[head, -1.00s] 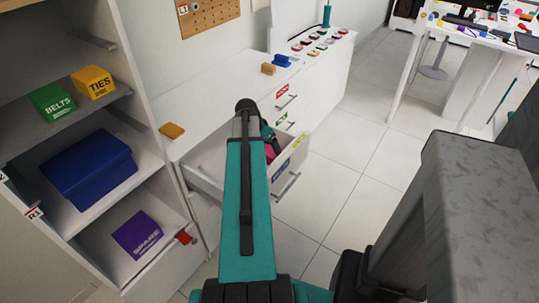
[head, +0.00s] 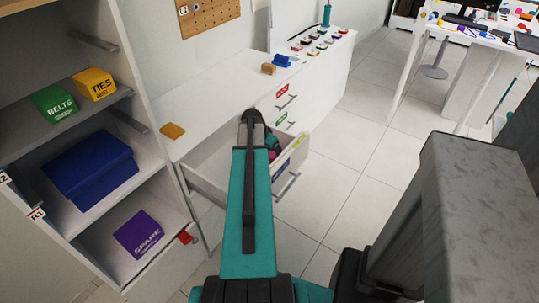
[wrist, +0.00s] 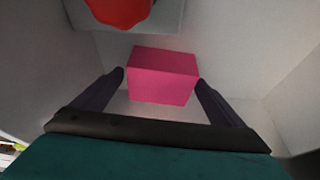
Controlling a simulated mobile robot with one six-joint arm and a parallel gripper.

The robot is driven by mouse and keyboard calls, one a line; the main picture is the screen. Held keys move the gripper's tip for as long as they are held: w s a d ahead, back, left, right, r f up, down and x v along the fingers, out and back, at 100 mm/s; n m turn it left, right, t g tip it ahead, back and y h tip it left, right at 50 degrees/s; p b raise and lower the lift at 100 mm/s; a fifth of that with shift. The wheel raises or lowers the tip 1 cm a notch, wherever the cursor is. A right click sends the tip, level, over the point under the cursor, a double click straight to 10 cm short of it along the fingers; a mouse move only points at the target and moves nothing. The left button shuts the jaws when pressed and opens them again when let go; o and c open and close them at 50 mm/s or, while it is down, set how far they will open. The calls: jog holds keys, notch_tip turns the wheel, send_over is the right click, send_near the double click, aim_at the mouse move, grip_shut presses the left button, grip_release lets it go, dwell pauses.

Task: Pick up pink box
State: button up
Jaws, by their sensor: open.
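The pink box (wrist: 162,75) lies inside an open white drawer, in the middle of the wrist view. My gripper (wrist: 160,82) is open, with one dark finger on each side of the box's near part. I cannot tell whether either finger touches it. In the head view my gripper (head: 273,143) reaches down into the drawer (head: 292,163). My own arm hides most of the drawer's inside there, and only a small bit of pink shows beside the gripper.
A red object (wrist: 118,10) sits beyond the box in the wrist view. Drawer walls stand close on both sides. In the head view, shelves on the left hold a blue box (head: 90,168) and a purple box (head: 138,234). The tiled floor right of the drawer is clear.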

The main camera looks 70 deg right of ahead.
jog(key=c, duration=1.2)
jog(key=shift+r, duration=0.1)
jog(key=shift+r+b, duration=0.5)
jog(key=shift+r, duration=4.4)
